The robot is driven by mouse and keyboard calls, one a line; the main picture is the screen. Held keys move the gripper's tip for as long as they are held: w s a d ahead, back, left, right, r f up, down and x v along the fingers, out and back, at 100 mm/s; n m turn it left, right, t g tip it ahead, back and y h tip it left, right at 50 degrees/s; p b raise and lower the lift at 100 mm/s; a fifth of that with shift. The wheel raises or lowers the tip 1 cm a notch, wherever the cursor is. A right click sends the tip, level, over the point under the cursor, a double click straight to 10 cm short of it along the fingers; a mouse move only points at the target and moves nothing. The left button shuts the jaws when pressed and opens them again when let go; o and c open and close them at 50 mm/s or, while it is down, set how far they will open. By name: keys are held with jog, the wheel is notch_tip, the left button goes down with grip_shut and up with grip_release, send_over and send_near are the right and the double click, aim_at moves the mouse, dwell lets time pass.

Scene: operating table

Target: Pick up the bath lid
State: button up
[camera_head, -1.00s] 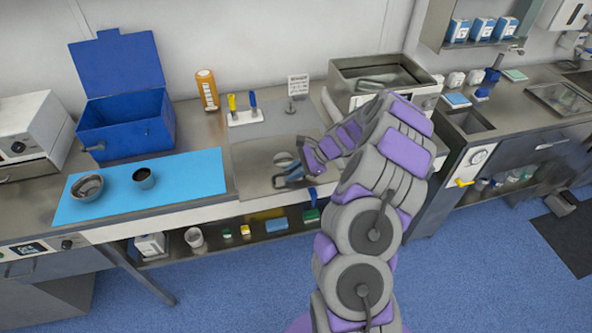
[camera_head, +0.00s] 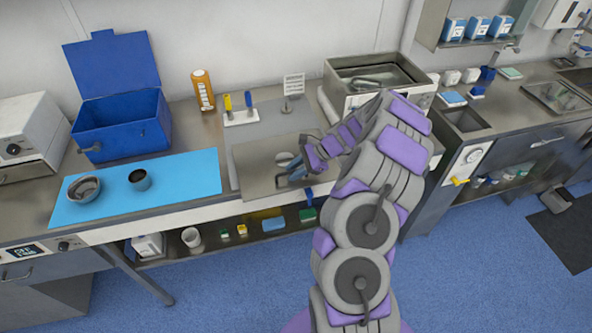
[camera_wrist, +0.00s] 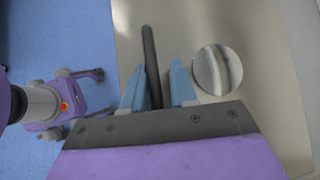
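The bath lid (camera_head: 254,181) appears to be the flat metal plate on the counter, left of the open metal bath (camera_head: 340,103). In the wrist view the lid (camera_wrist: 245,30) is a pale beige surface with a dark bar handle (camera_wrist: 149,45) and a round metallic disc (camera_wrist: 217,70) to the right. My gripper (camera_wrist: 158,82) has blue fingers, one on each side of the bar. The left finger is very near the bar and a gap shows on the right. In the head view my gripper (camera_head: 291,172) is low over the plate, partly hidden by my arm.
A blue mat (camera_head: 190,178) with a bowl (camera_head: 84,189) and a dark cup (camera_head: 139,180) lies left. Behind stand an open blue box (camera_head: 120,128), an orange bottle (camera_head: 203,90), a tool holder (camera_head: 241,118) and a small sign (camera_head: 293,85). A shelf runs below.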

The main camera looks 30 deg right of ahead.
jog(key=shift+o, duration=0.9)
jog(key=shift+s+f, duration=0.1)
jog(key=shift+f, duration=0.1)
jog(key=shift+d+r, duration=0.1)
jog(key=shift+r, duration=0.1)
jog(key=p+v, duration=0.3)
jog(key=v, duration=1.4)
jog(key=shift+d+f, duration=0.1)
